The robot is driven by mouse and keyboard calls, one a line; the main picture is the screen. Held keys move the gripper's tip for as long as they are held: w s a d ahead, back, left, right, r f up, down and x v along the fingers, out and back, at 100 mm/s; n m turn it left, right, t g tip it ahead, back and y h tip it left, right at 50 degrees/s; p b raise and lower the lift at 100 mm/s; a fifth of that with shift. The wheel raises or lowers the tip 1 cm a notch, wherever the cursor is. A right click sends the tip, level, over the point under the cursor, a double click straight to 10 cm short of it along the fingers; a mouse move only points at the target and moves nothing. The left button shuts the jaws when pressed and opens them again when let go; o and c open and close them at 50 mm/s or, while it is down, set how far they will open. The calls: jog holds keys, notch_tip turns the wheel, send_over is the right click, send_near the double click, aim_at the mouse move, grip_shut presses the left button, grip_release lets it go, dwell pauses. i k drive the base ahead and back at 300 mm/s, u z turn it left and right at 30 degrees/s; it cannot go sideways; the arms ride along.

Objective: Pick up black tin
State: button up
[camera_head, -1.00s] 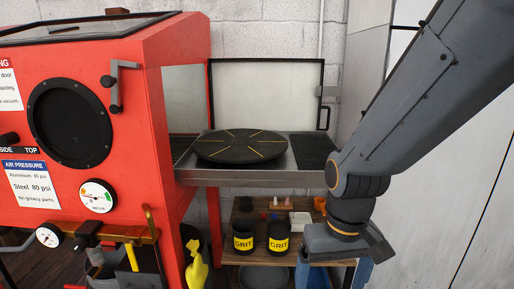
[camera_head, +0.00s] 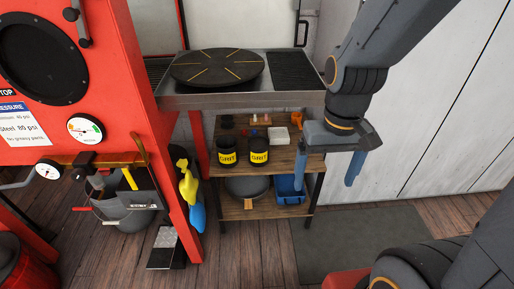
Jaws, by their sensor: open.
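Two black tins with yellow labels stand upright side by side on the upper wooden shelf: a left tin (camera_head: 227,158) and a right tin (camera_head: 259,158). Both are beneath the metal ledge with the round black turntable (camera_head: 217,68). My gripper (camera_head: 327,167) hangs to the right of the tins, pointing down, its blue fingers spread apart and empty. Its left finger overlaps the right end of the shelf in the picture. I cannot tell how far in front of the shelf it is.
The wooden shelf unit (camera_head: 285,160) also holds a white box (camera_head: 279,136) and small parts behind the tins. A blue bin (camera_head: 290,188) and a grey bowl (camera_head: 247,186) sit on its lower shelf. The red cabinet (camera_head: 95,110) and yellow-and-blue tool (camera_head: 190,190) stand left.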

aim_at(258, 145)
jog(key=z, duration=3)
jog(key=i, duration=0.4)
jog(key=u, duration=3)
